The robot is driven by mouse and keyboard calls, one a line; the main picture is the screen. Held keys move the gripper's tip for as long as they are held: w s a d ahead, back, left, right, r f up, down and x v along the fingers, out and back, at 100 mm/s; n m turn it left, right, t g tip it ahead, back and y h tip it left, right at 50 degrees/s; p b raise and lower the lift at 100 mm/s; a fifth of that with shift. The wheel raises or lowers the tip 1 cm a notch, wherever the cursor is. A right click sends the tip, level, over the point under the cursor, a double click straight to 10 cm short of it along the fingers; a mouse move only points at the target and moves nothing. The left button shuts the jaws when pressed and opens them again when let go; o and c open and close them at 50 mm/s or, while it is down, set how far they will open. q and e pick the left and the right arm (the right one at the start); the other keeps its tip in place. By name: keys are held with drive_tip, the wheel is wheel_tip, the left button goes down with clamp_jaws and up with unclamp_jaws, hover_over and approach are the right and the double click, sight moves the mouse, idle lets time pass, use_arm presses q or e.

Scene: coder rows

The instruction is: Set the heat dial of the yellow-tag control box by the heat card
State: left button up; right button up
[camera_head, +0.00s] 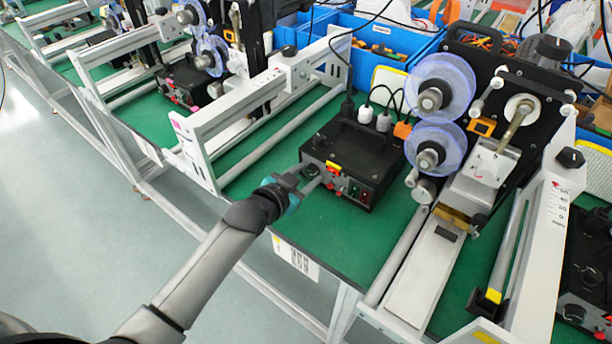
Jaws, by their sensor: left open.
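The yellow-tag control box (372,158) is a black box on the green bench in the middle, with a yellow tag (334,167) on its front panel. My right gripper is not in view.
A coder machine with clear blue-tinted reels (440,85) stands right of the box. A white frame (205,150) stands to the left. Plugs and cables (365,112) rise behind the box. Another black control box (187,85) sits farther left. Green bench shows in front.

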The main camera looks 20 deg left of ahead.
use_arm(q)
clamp_jaws()
idle(0.3)
drive_tip(key=shift+m+p, duration=0.3)
drive_tip(key=shift+p, duration=0.4)
unclamp_jaws()
